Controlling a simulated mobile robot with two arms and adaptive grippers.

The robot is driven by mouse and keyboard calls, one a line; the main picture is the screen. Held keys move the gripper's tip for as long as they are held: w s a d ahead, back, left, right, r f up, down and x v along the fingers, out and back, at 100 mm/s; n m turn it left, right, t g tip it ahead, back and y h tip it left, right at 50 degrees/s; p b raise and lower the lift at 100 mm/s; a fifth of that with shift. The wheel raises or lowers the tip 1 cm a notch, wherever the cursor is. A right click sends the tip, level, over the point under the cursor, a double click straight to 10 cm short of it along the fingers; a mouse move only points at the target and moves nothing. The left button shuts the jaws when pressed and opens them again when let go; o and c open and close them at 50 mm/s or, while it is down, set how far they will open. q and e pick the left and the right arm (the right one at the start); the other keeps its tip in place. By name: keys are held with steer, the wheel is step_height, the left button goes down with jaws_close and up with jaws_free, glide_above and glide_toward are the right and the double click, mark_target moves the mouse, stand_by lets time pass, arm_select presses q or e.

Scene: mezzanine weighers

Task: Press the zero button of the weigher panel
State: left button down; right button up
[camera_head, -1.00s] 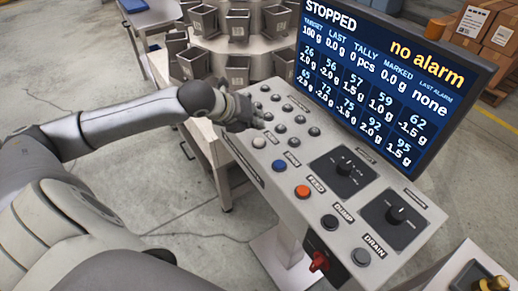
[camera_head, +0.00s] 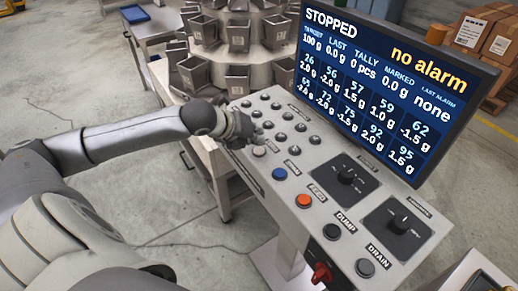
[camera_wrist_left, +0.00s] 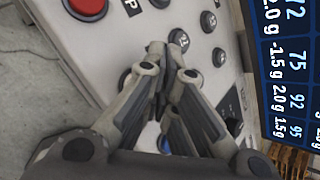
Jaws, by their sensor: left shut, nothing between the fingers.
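The weigher panel (camera_head: 300,232) is a sloped grey console with rows of small round dark buttons. Below them a pale button (camera_head: 259,151), a blue button (camera_head: 279,174), an orange button (camera_head: 303,201) and grey ones run along its near edge. The labels by the pale and blue buttons are too small to read, so I cannot tell which is zero. My left gripper (camera_head: 255,132) is shut and empty, over the upper left of the button rows. In the left wrist view its fingertips (camera_wrist_left: 168,44) are close to dark buttons; contact cannot be told. The blue button shows partly behind the fingers.
A screen (camera_head: 385,90) reading STOPPED and no alarm stands behind the buttons. Two black rotary knobs (camera_head: 402,221) and a red switch (camera_head: 321,272) are on the panel's right and front. Metal weigher buckets (camera_head: 238,78) stand behind my gripper. A red button (camera_wrist_left: 88,6) shows in the left wrist view.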

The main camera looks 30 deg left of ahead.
mark_target(256, 148)
arm_select(q)
steer(key=shift+f, duration=0.1)
stand_by(0.7)
steer(key=shift+f, duration=0.35)
steer(key=shift+f, duration=0.45)
stand_by(0.8)
steer(key=shift+r+p, duration=0.85)
steer(key=shift+p, duration=0.4)
step_height(256, 148, up, 5)
steer(key=p, duration=0.6)
steer(key=shift+r, duration=0.1)
